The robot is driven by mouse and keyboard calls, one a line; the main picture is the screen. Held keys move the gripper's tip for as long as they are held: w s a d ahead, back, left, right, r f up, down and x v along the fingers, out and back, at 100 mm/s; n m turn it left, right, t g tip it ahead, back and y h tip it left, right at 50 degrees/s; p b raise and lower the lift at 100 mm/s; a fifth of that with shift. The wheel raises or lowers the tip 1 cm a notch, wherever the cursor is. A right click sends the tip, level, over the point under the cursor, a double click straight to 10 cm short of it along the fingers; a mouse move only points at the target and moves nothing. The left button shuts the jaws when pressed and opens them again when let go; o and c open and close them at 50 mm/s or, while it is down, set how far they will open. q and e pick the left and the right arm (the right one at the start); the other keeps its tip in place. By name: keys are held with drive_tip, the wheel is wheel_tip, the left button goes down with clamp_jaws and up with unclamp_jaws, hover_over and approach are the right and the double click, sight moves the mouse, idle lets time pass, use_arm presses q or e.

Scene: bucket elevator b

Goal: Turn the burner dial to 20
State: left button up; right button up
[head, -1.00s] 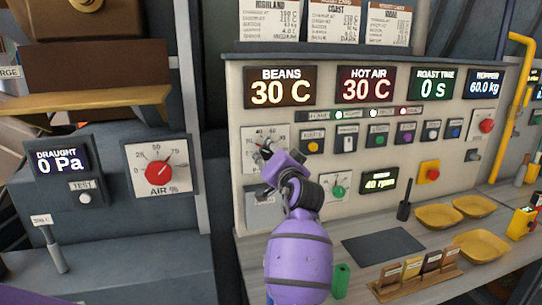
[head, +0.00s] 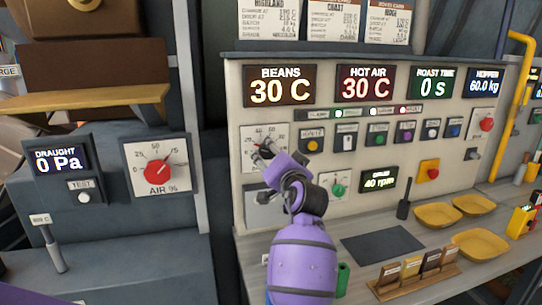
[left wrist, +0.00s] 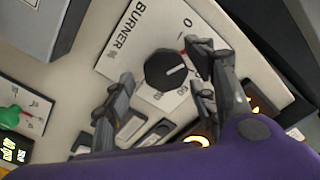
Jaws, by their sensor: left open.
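The burner dial (left wrist: 166,70) is a round black knob with a white line, on a white plate (left wrist: 125,47) marked BURNER, in the left wrist view. Its line points to the right in that view, below the 0 mark; the number beside it is hidden by a finger. My left gripper (left wrist: 160,60) is open, one finger on each side of the knob; I cannot tell whether they touch it. My right gripper is not in view.
Small buttons (head: 312,146) sit right of the burner plate, and a green dial (head: 338,189) below right. Displays (head: 280,86) above read 30 C. Yellow bowls (head: 437,215) and a card rack (head: 418,279) stand on the bench. The AIR dial (head: 158,172) is at left.

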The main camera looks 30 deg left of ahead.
use_arm(q)
drive_tip(key=v, duration=1)
drive_tip(key=shift+d, duration=0.15)
drive_tip(key=shift+s, duration=0.1)
